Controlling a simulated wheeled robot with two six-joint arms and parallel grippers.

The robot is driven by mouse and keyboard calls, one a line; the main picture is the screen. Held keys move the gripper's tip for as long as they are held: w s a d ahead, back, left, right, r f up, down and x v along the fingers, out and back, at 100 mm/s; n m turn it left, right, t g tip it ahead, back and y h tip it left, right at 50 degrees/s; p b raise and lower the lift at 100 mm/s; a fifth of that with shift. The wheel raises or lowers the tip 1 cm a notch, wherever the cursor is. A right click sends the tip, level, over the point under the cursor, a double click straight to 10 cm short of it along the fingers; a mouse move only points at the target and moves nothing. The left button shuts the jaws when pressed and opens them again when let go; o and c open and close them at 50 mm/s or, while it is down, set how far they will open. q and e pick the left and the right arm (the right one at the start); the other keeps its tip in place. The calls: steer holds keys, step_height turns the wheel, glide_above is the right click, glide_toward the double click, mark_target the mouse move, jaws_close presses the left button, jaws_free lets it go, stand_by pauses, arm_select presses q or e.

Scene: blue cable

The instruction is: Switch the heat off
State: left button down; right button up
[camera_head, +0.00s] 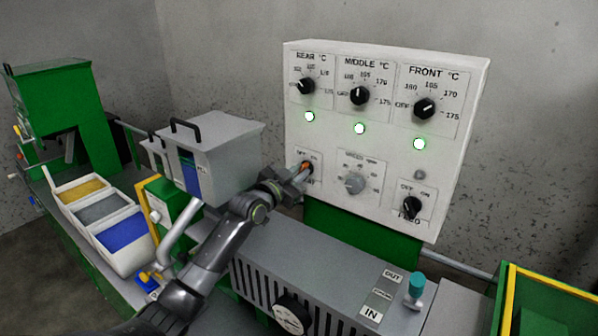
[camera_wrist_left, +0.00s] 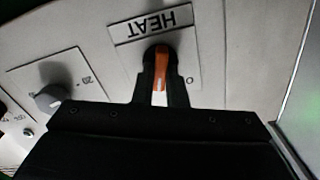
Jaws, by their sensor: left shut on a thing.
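The white control panel (camera_head: 330,215) stands at the centre of the head view. Its orange heat switch knob (camera_head: 307,166) is at the lower left, partly hidden by my gripper. In the left wrist view the knob (camera_wrist_left: 161,62) shows below an upside-down HEAT label (camera_wrist_left: 152,22). A white mark on the knob points down the picture between the two dark fingers, and part of the dial lettering is covered. My left gripper (camera_head: 298,175) is shut on the knob, one finger on each side (camera_wrist_left: 161,90). My right gripper is not in view.
Three black temperature dials (camera_head: 359,95) sit above three lit green lamps (camera_head: 360,128). A grey speed dial (camera_head: 355,184) and a black feed switch (camera_head: 411,207) are right of the heat knob. A grey hopper box (camera_head: 225,150) stands close left of my arm. A grey slotted housing (camera_head: 330,268) lies below.

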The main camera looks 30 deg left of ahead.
arm_select(q)
steer(key=shift+a+n+p, duration=0.15)
steer(key=shift+n+p, duration=1.95)
steer(key=shift+n, duration=2.9)
steer(key=c, duration=1.5)
jaws_free()
steer(key=shift+o, duration=0.2)
steer(key=s+a+p, duration=0.1)
steer(key=s+a, duration=0.1)
steer(key=s, duration=1.5)
steer(key=shift+s+a, duration=0.15)
steer(key=shift+a, duration=0.1)
